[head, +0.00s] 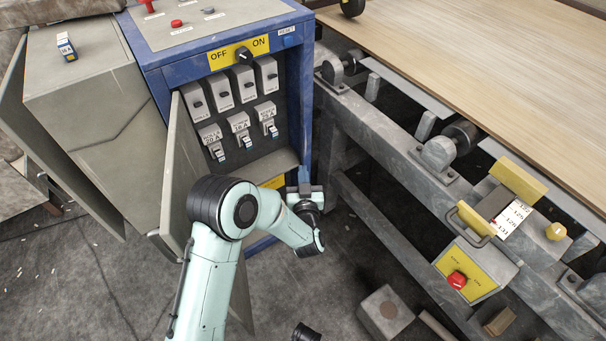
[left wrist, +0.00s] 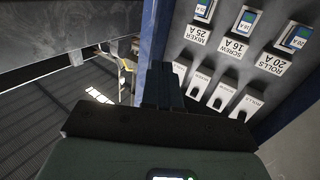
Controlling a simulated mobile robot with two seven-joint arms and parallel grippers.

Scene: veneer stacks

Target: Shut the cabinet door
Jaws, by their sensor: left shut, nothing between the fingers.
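The blue cabinet (head: 305,100) stands open at upper centre in the head view, showing two rows of grey switch units inside. Its grey door (head: 178,165) stands swung out at the left of the opening, partly hidden behind my left arm. My left gripper (head: 305,189) is at the lower right of the opening, near the right post, apart from the door. Its fingers are shut and empty. In the left wrist view the shut fingers (left wrist: 164,82) point toward the cabinet's blue post (left wrist: 158,35), with the switch labels to the right. My right gripper is not seen.
A grey box (head: 85,90) with its own open panel stands left of the cabinet. A metal roller frame (head: 400,150) carrying a wood sheet (head: 500,60) stands close on the right. A yellow control box (head: 475,270) is mounted on it. A block (head: 385,312) lies on the floor.

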